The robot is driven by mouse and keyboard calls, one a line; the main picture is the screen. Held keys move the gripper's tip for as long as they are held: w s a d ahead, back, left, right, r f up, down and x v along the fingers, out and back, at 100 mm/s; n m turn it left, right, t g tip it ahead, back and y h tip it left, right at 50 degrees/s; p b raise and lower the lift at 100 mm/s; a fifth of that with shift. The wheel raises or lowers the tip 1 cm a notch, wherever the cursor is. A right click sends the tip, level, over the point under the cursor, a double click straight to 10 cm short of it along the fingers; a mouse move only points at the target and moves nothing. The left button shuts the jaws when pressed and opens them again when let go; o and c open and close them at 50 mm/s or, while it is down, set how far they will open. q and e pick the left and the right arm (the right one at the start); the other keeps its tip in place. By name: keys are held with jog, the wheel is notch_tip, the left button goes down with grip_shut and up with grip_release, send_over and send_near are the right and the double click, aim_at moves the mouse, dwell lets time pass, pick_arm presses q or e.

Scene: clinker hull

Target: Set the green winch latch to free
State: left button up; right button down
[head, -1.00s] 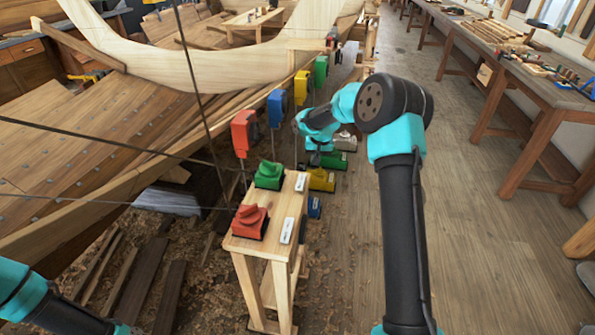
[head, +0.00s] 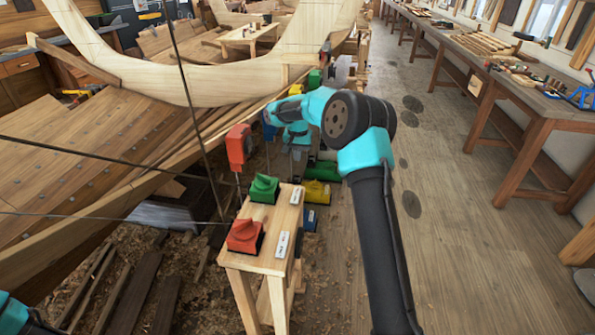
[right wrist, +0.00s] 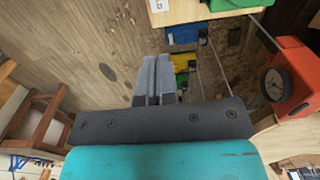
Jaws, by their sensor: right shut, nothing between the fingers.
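A green winch-like unit (head: 264,188) sits on top of a small wooden stand (head: 232,262), behind a red one (head: 244,236). A corner of the green unit also shows at the top of the right wrist view (right wrist: 235,3). Another green unit (head: 326,168) lies low near the floor, and a green box (head: 314,79) is farther back. I cannot tell the latch itself or its setting. My right gripper (head: 297,168) is shut and empty, pointing down beyond the stand, apart from the green unit on it. Its closed fingers show in the right wrist view (right wrist: 153,70). My left gripper is out of view.
Yellow (head: 315,192) and blue (head: 310,218) units stand low beside the stand. A red box (head: 238,147) hangs left of my right gripper; a blue box (head: 269,126) is partly hidden by my arm. The wooden hull (head: 110,150) fills the left. Floor at right is open before a workbench (head: 540,100).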

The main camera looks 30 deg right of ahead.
aim_at(298, 188)
notch_tip(298, 188, down, 14)
jog(key=shift+r, duration=0.15)
dwell(0.4)
jog(key=shift+d, duration=0.1)
